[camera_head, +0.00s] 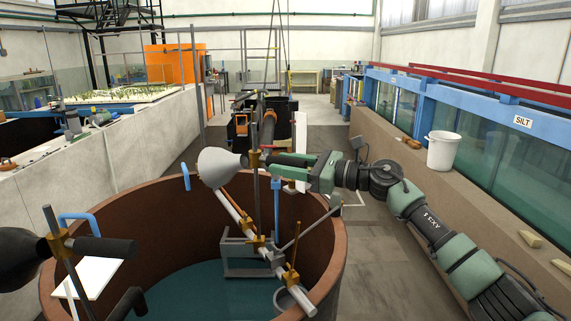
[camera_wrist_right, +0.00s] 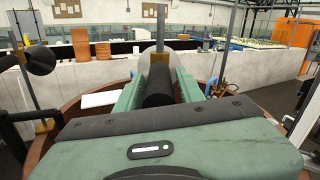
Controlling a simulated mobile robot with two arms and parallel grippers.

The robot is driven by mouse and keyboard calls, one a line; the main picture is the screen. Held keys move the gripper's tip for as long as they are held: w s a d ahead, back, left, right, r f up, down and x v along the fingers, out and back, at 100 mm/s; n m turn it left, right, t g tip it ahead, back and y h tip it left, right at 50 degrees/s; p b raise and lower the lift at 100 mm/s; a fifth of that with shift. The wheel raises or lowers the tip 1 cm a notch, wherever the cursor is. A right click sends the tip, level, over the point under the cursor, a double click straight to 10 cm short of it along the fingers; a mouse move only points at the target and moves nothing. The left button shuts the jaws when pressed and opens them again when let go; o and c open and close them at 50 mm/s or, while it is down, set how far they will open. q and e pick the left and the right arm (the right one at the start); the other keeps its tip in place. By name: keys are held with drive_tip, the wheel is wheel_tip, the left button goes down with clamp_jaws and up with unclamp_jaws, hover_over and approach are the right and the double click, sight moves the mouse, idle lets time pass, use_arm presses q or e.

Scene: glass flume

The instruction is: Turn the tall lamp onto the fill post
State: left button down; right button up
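The tall lamp (camera_head: 218,167) has a pale grey cone shade and a black cylindrical body, and is clamped to an upright rod above the round brown tank. Its shade points left in the head view. My right gripper (camera_head: 279,161) reaches it from the right. In the right wrist view, the green fingers (camera_wrist_right: 158,92) lie along both sides of the black lamp body (camera_wrist_right: 158,80), apparently touching it. A slim blue post (camera_head: 277,200) stands in the tank, behind the crossbar; I cannot tell whether it is the fill post. My left gripper is out of view.
The brown tank (camera_head: 334,258) holds dark water and a grey frame (camera_head: 232,262). A slanted bar with brass clamps (camera_head: 291,278) crosses it. A second, black lamp (camera_head: 100,246) is at the lower left. A white bucket (camera_head: 443,151) stands on the right ledge.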

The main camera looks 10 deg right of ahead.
clamp_jaws()
idle(1.2)
